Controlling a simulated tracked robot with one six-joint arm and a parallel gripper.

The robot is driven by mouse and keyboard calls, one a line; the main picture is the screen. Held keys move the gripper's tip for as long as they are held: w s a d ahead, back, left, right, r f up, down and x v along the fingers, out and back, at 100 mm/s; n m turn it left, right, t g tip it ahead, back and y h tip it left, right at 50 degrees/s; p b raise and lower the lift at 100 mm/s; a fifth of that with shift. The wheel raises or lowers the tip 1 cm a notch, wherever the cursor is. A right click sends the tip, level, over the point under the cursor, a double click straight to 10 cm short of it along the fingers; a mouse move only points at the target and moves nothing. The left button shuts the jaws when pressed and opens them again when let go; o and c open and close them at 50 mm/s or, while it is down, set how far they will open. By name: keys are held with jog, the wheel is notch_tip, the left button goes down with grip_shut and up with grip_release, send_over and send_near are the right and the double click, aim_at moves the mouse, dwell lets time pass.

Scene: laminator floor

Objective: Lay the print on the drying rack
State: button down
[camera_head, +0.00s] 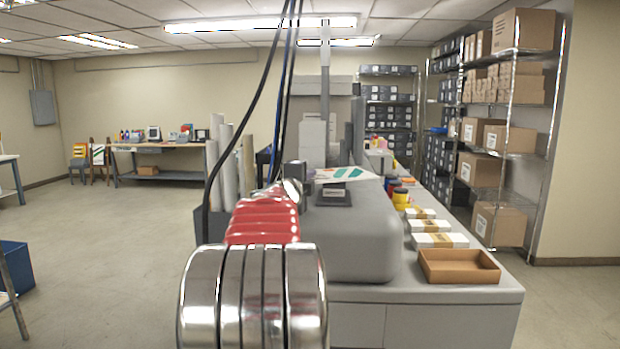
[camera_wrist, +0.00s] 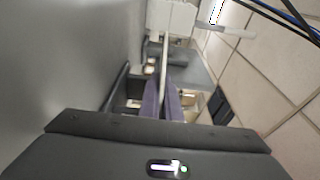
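The print (camera_head: 347,174) is a white sheet with green and red markings, held roughly level above the rounded grey machine. My gripper (camera_head: 310,175) is at its left edge, partly hidden by my red and chrome arm. In the wrist view the purple-grey fingers of my gripper (camera_wrist: 162,101) are close together. The print shows there edge-on as a thin pale strip (camera_wrist: 164,65) between them. I cannot clearly make out a drying rack in either view.
The grey machine (camera_head: 365,235) stands on a counter with an open brown tray (camera_head: 458,266) and paper stacks (camera_head: 440,240). Wire shelves with cartons (camera_head: 497,224) stand at right. Dark cables hang near my arm. Open floor (camera_head: 110,250) lies at left.

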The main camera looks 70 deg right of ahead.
jog(key=shift+f, duration=0.1)
jog(key=c, duration=2)
grip_release()
jog(key=shift+a, duration=0.25)
jog(key=a, duration=1.1)
jog(key=shift+a, duration=0.25)
